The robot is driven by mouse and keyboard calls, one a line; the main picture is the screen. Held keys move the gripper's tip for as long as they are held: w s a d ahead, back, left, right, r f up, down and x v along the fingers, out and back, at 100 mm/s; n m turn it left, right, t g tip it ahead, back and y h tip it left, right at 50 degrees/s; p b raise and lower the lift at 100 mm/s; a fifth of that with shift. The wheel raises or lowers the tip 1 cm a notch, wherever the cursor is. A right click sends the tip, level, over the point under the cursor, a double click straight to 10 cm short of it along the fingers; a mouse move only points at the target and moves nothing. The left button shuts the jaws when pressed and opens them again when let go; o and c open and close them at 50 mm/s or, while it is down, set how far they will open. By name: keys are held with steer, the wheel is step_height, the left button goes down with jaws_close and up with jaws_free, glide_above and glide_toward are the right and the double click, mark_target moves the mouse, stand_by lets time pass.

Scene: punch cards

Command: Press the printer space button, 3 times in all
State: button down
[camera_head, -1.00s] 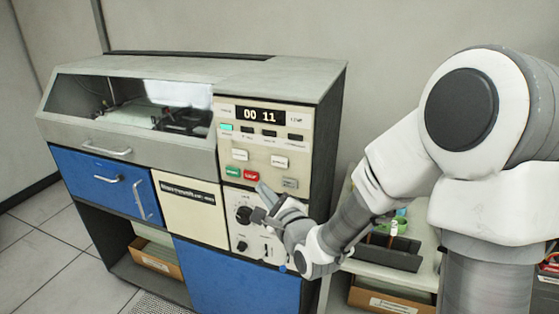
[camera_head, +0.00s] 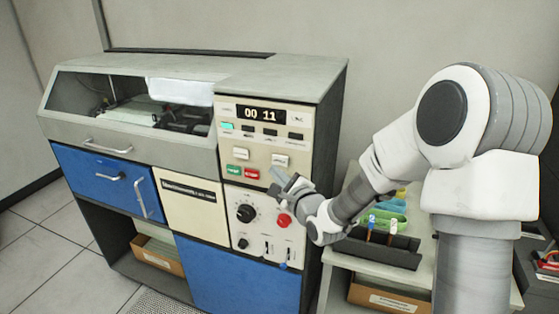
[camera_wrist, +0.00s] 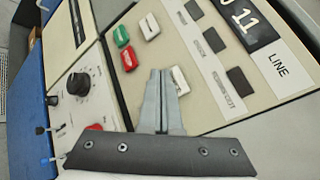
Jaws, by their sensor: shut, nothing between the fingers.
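The printer's cream control panel (camera_head: 226,143) carries two white buttons, a left one (camera_head: 240,154) and a right one (camera_head: 280,160), above a green button (camera_head: 233,169) and a red button (camera_head: 251,173). Their labels are too small to read, so I cannot tell which says space. My gripper (camera_head: 276,172) is shut and empty, its tips just below the right white button in the head view. In the wrist view the fingertips (camera_wrist: 160,74) are beside the right white button (camera_wrist: 180,80), partly covering it; contact cannot be told. The grey button lower right is hidden by my gripper.
The display (camera_head: 261,115) reads 00 11. Below the buttons are a black knob (camera_head: 245,213) and a red knob (camera_head: 284,220). A side table with a dark tray (camera_head: 375,250) stands right of the cabinet. The space before the blue doors is clear.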

mark_target(275, 162)
steer(key=shift+w+d, duration=0.25)
steer(key=shift+w, duration=0.35)
steer(key=shift+w, duration=0.15)
stand_by(1.6)
steer(key=shift+w+d, duration=0.15)
steer(key=shift+w, duration=0.1)
steer(key=shift+w+d, duration=0.15)
steer(key=shift+w, duration=0.25)
stand_by(0.8)
steer(key=shift+s, duration=0.1)
steer(key=shift+s+a, duration=0.3)
steer(key=shift+s, duration=0.4)
steer(key=shift+s+a+b, duration=0.1)
steer(key=shift+s+a, duration=0.2)
steer(key=shift+s, duration=0.5)
steer(key=shift+s+a+b, duration=0.1)
steer(key=shift+s+a, duration=0.15)
steer(key=shift+s, duration=0.5)
steer(key=shift+s+a+b, duration=0.1)
steer(key=shift+s+a, duration=0.2)
steer(key=shift+s, duration=0.5)
